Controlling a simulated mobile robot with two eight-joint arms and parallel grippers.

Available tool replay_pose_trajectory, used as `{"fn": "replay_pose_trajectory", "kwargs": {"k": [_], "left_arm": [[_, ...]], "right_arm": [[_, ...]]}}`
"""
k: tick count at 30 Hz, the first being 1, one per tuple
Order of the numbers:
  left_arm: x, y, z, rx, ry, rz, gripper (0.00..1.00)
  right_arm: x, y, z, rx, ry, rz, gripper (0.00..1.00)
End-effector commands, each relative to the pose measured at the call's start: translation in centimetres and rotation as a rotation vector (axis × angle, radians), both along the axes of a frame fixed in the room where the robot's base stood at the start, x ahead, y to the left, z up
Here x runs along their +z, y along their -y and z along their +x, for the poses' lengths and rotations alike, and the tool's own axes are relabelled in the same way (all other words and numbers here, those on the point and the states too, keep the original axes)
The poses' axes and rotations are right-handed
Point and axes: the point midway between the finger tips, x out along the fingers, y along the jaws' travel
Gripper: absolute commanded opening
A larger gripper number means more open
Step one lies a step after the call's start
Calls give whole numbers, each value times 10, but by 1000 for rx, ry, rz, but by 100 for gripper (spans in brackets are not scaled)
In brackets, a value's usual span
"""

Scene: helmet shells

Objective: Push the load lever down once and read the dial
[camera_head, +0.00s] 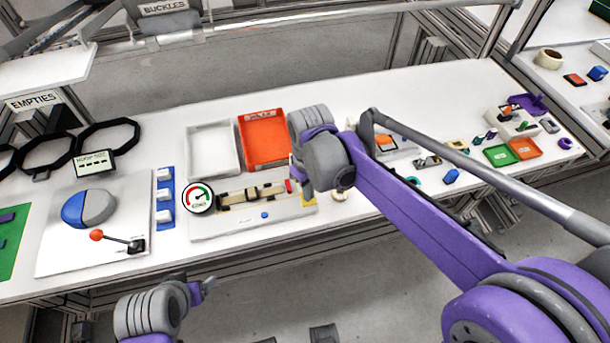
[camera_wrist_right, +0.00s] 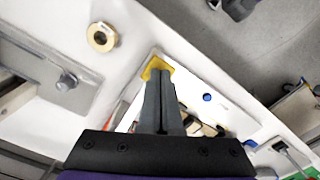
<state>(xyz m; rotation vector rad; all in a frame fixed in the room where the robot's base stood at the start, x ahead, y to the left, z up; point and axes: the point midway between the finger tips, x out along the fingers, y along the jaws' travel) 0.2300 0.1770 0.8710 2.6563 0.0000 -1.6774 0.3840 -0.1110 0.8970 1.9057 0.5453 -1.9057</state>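A round dial (camera_head: 197,197) with red and green zones stands at the left end of a pale test fixture (camera_head: 240,226); its reading is too small to tell. A red piece (camera_head: 289,186) shows at the fixture's right end. A lever with an orange ball knob (camera_head: 96,235) leans left on a white board; I cannot tell which is the load lever. My right gripper is mostly hidden behind its wrist in the head view. In the right wrist view its fingers (camera_wrist_right: 160,75) are together, over or touching a yellow piece (camera_wrist_right: 155,64). My left gripper (camera_head: 207,287) hangs before the table's front edge.
A blue-and-grey helmet shell (camera_head: 88,208) sits on the white board. A white tray (camera_head: 212,150) and an orange tray (camera_head: 264,138) stand behind the fixture. A brass ring (camera_wrist_right: 102,37) lies near the right gripper. Small parts and green and orange trays lie right.

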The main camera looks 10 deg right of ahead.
Motion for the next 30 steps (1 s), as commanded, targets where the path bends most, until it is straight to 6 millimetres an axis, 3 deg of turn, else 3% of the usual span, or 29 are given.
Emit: {"fn": "replay_pose_trajectory", "kwargs": {"k": [30], "left_arm": [[37,0,8,0,15,0,79]], "right_arm": [[47,0,0,0,2,1,0]]}}
